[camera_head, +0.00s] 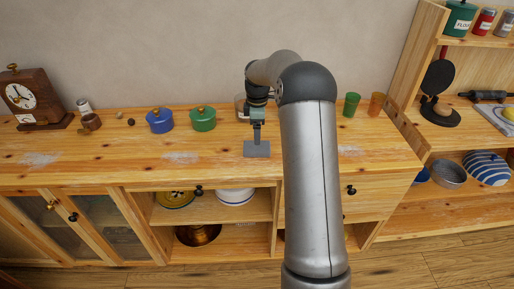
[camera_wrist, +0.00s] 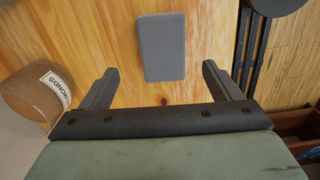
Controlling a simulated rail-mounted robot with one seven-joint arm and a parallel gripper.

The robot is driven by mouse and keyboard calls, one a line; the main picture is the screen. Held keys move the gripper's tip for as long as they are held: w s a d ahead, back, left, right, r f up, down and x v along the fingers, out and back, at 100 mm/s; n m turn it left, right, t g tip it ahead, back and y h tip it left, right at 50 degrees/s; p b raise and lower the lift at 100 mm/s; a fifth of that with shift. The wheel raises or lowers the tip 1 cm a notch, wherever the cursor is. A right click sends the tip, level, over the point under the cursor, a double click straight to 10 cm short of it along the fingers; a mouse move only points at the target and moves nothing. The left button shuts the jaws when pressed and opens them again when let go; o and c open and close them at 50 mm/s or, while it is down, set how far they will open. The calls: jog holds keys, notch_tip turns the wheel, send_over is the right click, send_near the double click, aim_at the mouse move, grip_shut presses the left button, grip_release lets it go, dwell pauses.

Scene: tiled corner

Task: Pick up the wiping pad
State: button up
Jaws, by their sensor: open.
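The wiping pad (camera_head: 257,150) is a grey rectangular block on the wooden counter, near its front edge. It also shows in the wrist view (camera_wrist: 162,40), at the top middle, lying with its long side up and down the picture. My gripper (camera_wrist: 160,70) is open, with one dark finger to each side of the pad's near end in the picture. Nothing is held. In the head view my gripper (camera_head: 257,135) points down just above the pad. The gap between fingertips and pad is hard to judge.
A jar (camera_wrist: 38,92) with a label ending in "MONDS" stands left in the wrist view. Blue (camera_head: 159,121) and green (camera_head: 203,119) lidded pots stand left of my gripper. Green (camera_head: 351,104) and orange (camera_head: 376,105) cups stand right. Whitish patches (camera_head: 181,157) mark the clear counter front.

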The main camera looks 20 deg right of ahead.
aim_at(257, 149)
jog(key=shift+s+a+f+p, duration=0.1)
jog(key=shift+f+p, duration=0.35)
jog(key=shift+f, duration=1.3)
jog(key=shift+s+a+f+p, duration=0.1)
jog(key=shift+f+p, duration=0.3)
jog(key=shift+f, duration=1.35)
jog(key=c, duration=1.1)
